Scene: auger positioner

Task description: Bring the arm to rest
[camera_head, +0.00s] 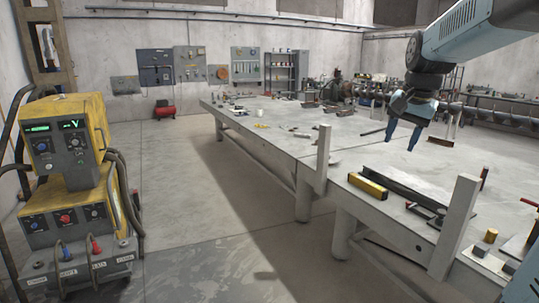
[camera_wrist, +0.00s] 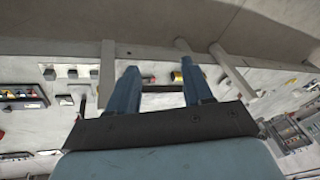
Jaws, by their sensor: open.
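My gripper (camera_head: 403,136) hangs above the large grey work table (camera_head: 310,148) at the right in the head view, its blue fingers pointing down. The fingers stand apart with nothing between them. In the wrist view my gripper (camera_wrist: 158,80) also shows open and empty, with the table top and the items on it beyond the fingers. My arm comes in from the upper right of the head view. How far the fingertips are above the table is hard to tell.
Two upright posts (camera_head: 323,158) (camera_head: 454,222) rise at the table's near edge. A yellow level (camera_head: 368,186) and a dark bar (camera_head: 405,189) lie between them. A long auger (camera_head: 472,112) lies behind the gripper. A yellow welding machine (camera_head: 72,190) stands left; the floor between is clear.

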